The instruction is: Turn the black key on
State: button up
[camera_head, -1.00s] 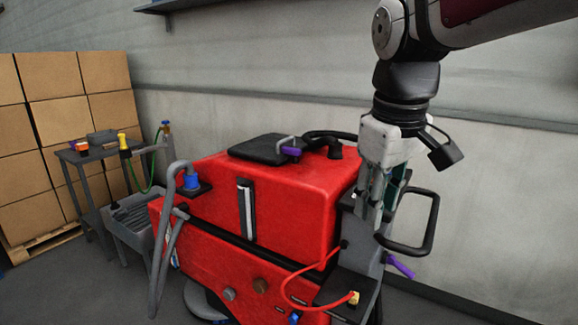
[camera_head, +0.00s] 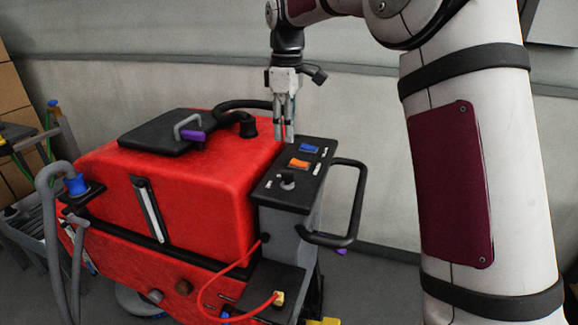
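The red scrubber machine (camera_head: 220,165) has a black-topped control panel (camera_head: 308,197) at its rear right. A small dark knob-like part (camera_head: 287,180) stands on the panel and may be the black key; it is too small to tell its setting. My gripper (camera_head: 285,138) points down above the far left edge of the panel, apart from the knob-like part. Its fingers are close together, and I cannot tell whether a gap is left between them. I see nothing held in it.
The panel also has a blue switch (camera_head: 310,147) and an orange switch (camera_head: 299,163). A black handle loop (camera_head: 347,205) sticks out to the right. A red cable (camera_head: 225,277) runs to a lower ledge. A grey hose (camera_head: 55,205) stands at the left.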

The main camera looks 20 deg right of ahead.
aim_at(287, 172)
notch_tip(287, 172, down, 12)
jog(key=shift+r+p, duration=0.1)
jog(key=shift+p, duration=0.9)
jog(key=shift+c, duration=0.6)
grip_shut()
